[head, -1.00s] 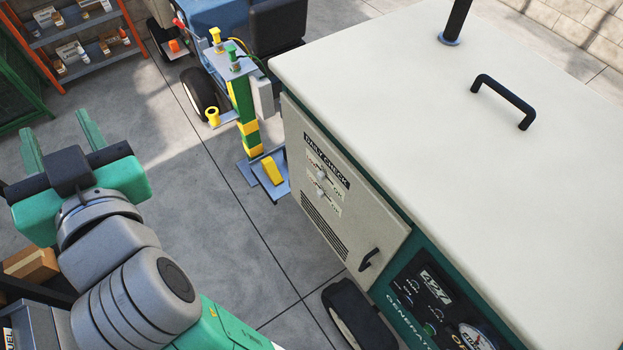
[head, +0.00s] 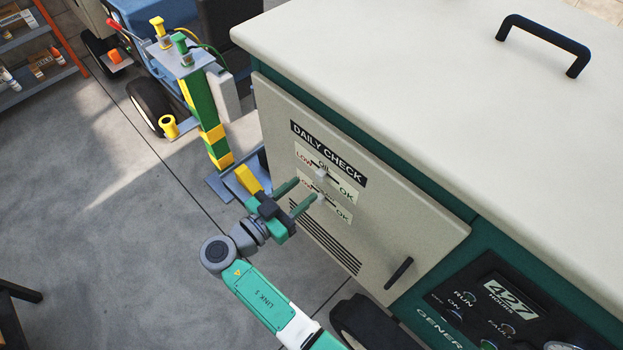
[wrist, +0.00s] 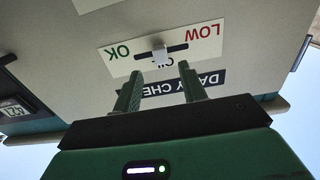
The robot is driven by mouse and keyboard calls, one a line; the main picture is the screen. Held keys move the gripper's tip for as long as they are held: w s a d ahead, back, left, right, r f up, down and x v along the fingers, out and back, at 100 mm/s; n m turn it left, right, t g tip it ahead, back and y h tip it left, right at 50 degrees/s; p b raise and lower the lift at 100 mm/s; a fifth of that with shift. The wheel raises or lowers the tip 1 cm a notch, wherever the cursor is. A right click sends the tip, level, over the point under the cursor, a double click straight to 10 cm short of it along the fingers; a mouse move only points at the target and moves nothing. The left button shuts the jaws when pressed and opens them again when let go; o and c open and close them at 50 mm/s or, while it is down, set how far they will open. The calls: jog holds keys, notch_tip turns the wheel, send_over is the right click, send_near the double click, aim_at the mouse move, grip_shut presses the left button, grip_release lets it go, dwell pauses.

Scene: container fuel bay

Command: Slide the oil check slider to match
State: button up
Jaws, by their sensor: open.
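The oil check slider has a small pale knob (head: 320,173) in a dark slot on a white plate on the generator's door, with LOW at its left and OK at its right. In the wrist view the plate is upside down, and the knob (wrist: 160,53) sits near the middle of the slot. My gripper (head: 305,190) is open and empty, reaching toward the door just below the oil plate. In the wrist view my gripper's fingertips (wrist: 160,70) are spread to either side of the knob's line, with the knob beyond them. I see no contact.
A second slider plate (head: 338,212) lies just below, partly hidden by my gripper. The black DAILY CHECK label (head: 328,153) is above. The door has a dark handle (head: 399,273) and vent slots (head: 325,240). A green-and-yellow post (head: 207,130) stands left of the generator.

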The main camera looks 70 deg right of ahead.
aim_at(318, 177)
jog(key=x, duration=0.5)
